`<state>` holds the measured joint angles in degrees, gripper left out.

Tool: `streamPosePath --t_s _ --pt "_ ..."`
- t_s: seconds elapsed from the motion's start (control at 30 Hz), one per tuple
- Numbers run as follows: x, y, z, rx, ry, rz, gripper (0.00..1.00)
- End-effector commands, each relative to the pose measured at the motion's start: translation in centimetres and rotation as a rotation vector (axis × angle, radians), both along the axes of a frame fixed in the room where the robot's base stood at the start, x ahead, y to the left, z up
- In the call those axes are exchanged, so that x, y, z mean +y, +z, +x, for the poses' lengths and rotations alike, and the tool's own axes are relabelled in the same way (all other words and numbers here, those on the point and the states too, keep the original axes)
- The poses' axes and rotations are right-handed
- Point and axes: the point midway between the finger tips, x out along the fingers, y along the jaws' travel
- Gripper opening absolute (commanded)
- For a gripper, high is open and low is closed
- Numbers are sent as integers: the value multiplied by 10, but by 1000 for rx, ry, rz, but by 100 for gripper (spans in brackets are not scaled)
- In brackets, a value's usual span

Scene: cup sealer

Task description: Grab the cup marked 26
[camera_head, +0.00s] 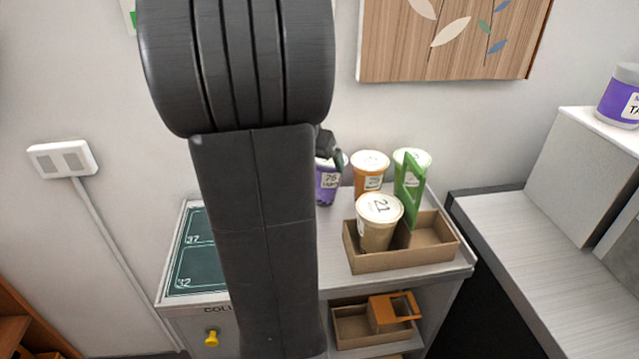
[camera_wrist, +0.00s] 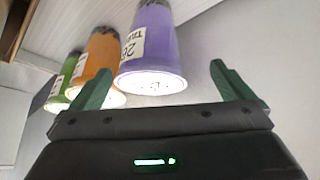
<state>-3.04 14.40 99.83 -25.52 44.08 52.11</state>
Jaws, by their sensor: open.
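The cup marked 26 is the purple cup (camera_head: 327,188) with a white label, standing on the counter beside my arm in the head view. My arm covers its left side there. In the wrist view, the purple cup (camera_wrist: 149,45) appears upside down, its label reading 26 and its pale lid facing my gripper. My gripper (camera_wrist: 163,70) is open, with one green finger on each side of the cup's lid in the picture. The fingers do not appear to touch the cup; their exact distance from it is unclear. In the head view my gripper is mostly hidden behind my arm.
An orange cup (camera_head: 370,170) and a green cup (camera_head: 413,157) stand right of the purple cup. Dark numbered mats (camera_head: 196,268) lie at left.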

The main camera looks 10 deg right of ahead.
Motion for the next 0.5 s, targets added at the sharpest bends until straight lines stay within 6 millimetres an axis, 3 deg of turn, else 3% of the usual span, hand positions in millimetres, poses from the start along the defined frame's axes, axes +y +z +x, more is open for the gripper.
streamPosePath --t_s 0.17,0.5 --pt "-2 -5 1 3 0 1 100" --pt "-16 -42 16 2 0 0 100"
